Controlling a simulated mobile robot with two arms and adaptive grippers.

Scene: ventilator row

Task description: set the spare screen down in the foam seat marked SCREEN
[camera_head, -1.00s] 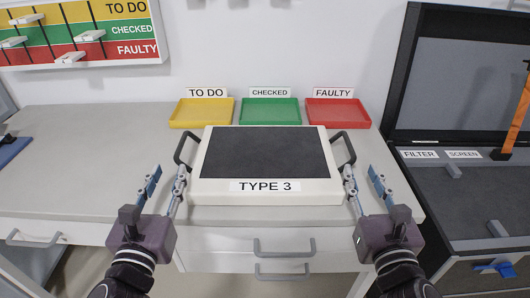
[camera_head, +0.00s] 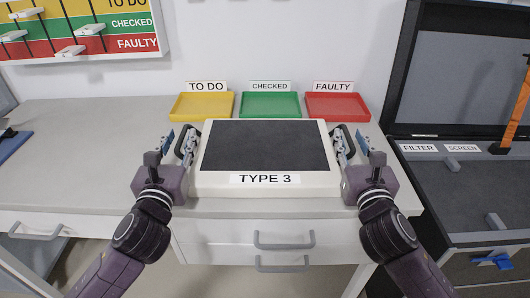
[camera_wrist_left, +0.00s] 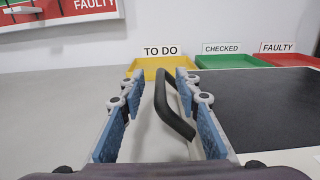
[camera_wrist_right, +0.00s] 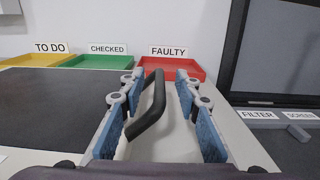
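The spare screen (camera_head: 264,148), a cream-framed dark panel labelled TYPE 3, lies face up on the bench with a black handle on each side. My left gripper (camera_head: 177,140) is open, with its fingers on either side of the left handle (camera_wrist_left: 172,116). My right gripper (camera_head: 354,143) is open, with its fingers on either side of the right handle (camera_wrist_right: 150,115). Gaps show between fingers and handles in both wrist views. The SCREEN label (camera_head: 462,148) stands on the dark foam (camera_head: 450,195) of the open case at the right, beside the FILTER label (camera_head: 419,148).
Yellow TO DO (camera_head: 202,106), green CHECKED (camera_head: 270,106) and red FAULTY (camera_head: 337,107) trays stand behind the screen. An orange strap (camera_head: 515,118) hangs at the case. Grey blocks (camera_head: 496,222) sit on the foam. The bench (camera_head: 80,150) is clear at left.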

